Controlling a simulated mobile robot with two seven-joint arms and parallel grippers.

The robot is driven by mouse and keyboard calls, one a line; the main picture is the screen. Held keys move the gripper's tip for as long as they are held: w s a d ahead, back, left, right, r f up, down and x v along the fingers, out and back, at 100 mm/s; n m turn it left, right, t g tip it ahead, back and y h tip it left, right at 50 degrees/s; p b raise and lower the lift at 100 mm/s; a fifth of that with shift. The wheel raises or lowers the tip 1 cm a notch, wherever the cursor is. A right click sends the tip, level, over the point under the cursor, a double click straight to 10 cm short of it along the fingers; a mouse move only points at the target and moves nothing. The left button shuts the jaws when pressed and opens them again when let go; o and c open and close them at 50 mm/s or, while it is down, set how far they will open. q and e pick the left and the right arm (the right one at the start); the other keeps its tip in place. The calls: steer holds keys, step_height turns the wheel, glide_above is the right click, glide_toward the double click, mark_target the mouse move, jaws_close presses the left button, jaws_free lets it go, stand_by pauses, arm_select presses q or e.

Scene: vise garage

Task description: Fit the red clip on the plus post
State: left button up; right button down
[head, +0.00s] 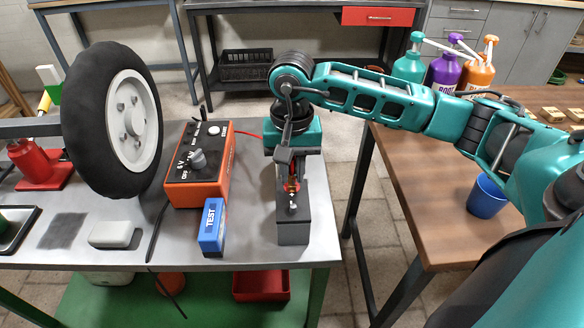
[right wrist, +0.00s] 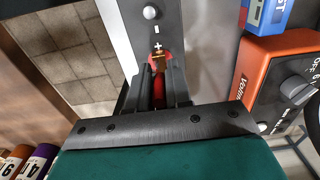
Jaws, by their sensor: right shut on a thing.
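The red clip (head: 292,185) is held between the fingers of my right gripper (head: 291,168), over the dark grey block (head: 293,229) on the metal bench. In the right wrist view, the clip's red body (right wrist: 158,88) sits between the dark fingers (right wrist: 158,78), with its coppery jaws (right wrist: 158,62) toward the block. A plus mark (right wrist: 158,44) shows just beyond the jaws. A silver post (head: 292,208) stands farther along the block. The plus post is not clearly visible at the jaws, and I cannot tell whether they touch it. My left gripper is out of view.
An orange meter (head: 210,180) with a knob and a blue TEST box (head: 212,228) stand left of the block. A red cable (head: 248,136) runs from behind the meter. A wheel (head: 112,120) stands farther left. A wooden table (head: 425,210) is across a gap to the right.

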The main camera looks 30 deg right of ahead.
steer(key=c, duration=1)
jaws_free()
steer(key=shift+o, duration=0.5)
steer(key=o, duration=0.5)
steer(key=shift+r, duration=0.1)
steer(key=shift+r+p, duration=2.4)
steer(key=shift+r, duration=1.55)
